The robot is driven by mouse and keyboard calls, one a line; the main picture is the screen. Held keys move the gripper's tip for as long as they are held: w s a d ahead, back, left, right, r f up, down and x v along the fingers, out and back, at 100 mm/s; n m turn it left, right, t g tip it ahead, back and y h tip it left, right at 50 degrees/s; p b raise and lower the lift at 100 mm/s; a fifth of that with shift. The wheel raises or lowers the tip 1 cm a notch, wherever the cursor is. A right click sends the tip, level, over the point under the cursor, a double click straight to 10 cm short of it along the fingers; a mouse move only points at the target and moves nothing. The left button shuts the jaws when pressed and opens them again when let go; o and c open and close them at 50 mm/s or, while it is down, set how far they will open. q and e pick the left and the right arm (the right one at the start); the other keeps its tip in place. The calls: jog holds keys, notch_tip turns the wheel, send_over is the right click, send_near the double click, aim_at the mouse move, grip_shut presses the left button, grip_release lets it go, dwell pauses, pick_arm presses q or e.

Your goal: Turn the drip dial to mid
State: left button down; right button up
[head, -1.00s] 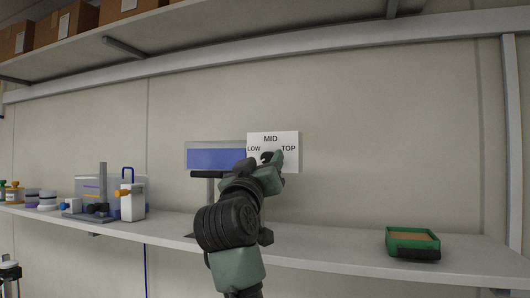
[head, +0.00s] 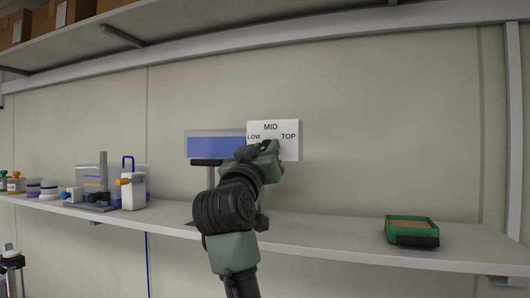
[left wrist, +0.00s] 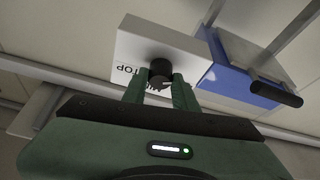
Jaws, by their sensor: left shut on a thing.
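The drip dial (left wrist: 160,68) is a dark round knob on a white panel (head: 288,152) lettered LOW at left, MID at top and TOP at right. My left gripper (head: 267,147) is at the panel, below the word MID. In the left wrist view my left gripper (left wrist: 158,90) has its two green fingers on either side of the knob, shut on it. The panel (left wrist: 190,46) appears turned over there, with TOP at its left. In the head view the hand mostly hides the dial, so I cannot tell its setting. My right gripper is not in view.
A blue-faced display (head: 215,147) stands left of the panel, partly behind my arm. A green tray (head: 411,224) sits at the right of the shelf (head: 330,232). A white bottle (head: 133,195) and several small items stand at left. The shelf between panel and tray is clear.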

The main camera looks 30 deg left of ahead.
pick_arm(q)
jog(key=m+h, duration=0.1)
jog(key=m, duration=0.1)
jog(key=m+h+b, duration=0.1)
jog(key=m, duration=0.2)
jog(key=m+h+b, duration=0.1)
jog(key=m, duration=0.1)
jog(key=shift+a+t+h, duration=0.3)
jog(key=shift+t+h, duration=0.1)
jog(key=m+h, duration=0.2)
jog(key=m, duration=0.2)
jog(key=shift+r+m+g+h+p, duration=0.1)
jog(key=shift+m+g+h+p, duration=0.25)
jog(key=shift+m, duration=0.75)
jog(key=shift+m+g+h+p, duration=0.15)
jog(key=shift+m+h+p, duration=0.4)
jog(key=shift+m, duration=0.55)
jog(key=shift+h, duration=0.3)
jog(key=c, duration=1.1)
grip_release()
